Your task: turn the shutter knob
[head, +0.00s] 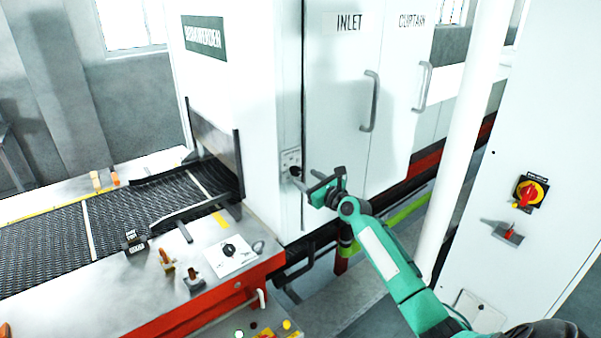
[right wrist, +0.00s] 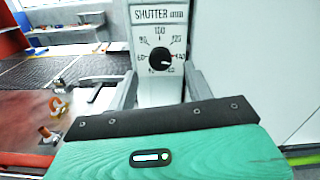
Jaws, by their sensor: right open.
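The shutter knob (head: 295,171) is a small black round knob on a plate on the white machine's front corner. In the right wrist view the knob (right wrist: 161,61) sits on a dial marked SHUTTER with numbers around it. My right gripper (head: 308,181) is just in front of the plate. In the right wrist view its two grey fingers (right wrist: 163,80) stand apart, one to each side of the dial, with the knob in the gap between them. I cannot tell whether they touch the knob or how deep they reach. My left gripper is not in view.
A mesh belt (head: 130,215) runs into the machine at left. Its table carries another black knob (head: 229,250) on a white plate. The INLET door handle (head: 370,100) stands out right of the gripper. A white post (head: 470,130) and a cabinet with a red-yellow switch (head: 530,192) are at right.

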